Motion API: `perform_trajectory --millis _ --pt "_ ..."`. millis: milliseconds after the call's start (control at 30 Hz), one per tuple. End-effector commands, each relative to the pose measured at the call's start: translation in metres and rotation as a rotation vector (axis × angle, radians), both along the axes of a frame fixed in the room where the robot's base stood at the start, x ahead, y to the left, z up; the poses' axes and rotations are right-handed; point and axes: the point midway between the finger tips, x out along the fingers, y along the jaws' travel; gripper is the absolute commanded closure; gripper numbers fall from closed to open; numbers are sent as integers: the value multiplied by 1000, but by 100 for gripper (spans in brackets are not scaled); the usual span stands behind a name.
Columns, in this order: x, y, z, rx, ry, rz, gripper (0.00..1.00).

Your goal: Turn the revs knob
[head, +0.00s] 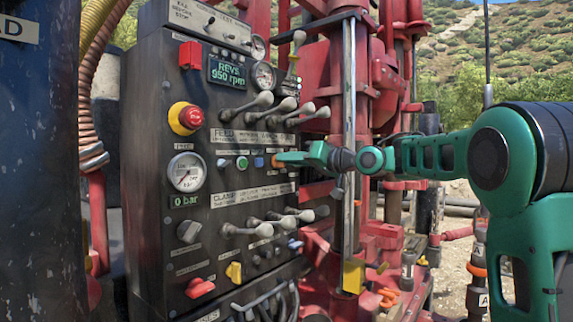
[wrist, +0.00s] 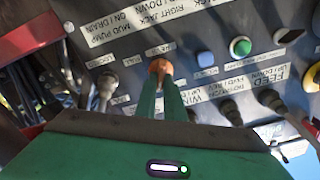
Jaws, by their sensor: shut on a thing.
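The revs knob is a small orange knob (head: 275,161) on the dark control panel (head: 150,130), at the right end of a row of small buttons. My gripper (head: 284,157) reaches in from the right and its fingers are shut on this knob. In the wrist view the orange knob (wrist: 159,66) shows between and just beyond the green fingertips (wrist: 160,82), which partly hide it. A display (head: 227,73) at the top of the panel reads REVS 950 rpm.
Levers (head: 262,110) stick out above the knob and more levers (head: 270,225) below it. A green button (head: 242,162) and a blue button (head: 259,162) sit close to its left. A red stop button (head: 186,118) is further left. Red rig framework (head: 385,80) stands behind my arm.

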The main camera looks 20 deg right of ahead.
Motion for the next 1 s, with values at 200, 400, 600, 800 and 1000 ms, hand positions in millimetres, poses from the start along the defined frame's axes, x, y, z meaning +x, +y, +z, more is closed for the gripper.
perform_trajectory --millis 200,400,600,800,1000 --pt "3 -7 0 123 87 -12 100" --pt "4 -7 -1 203 145 -13 100" --pt "4 -8 -1 243 173 -13 100" --pt "4 -9 -1 254 181 -15 100" --pt "4 -9 -1 254 181 -15 100"
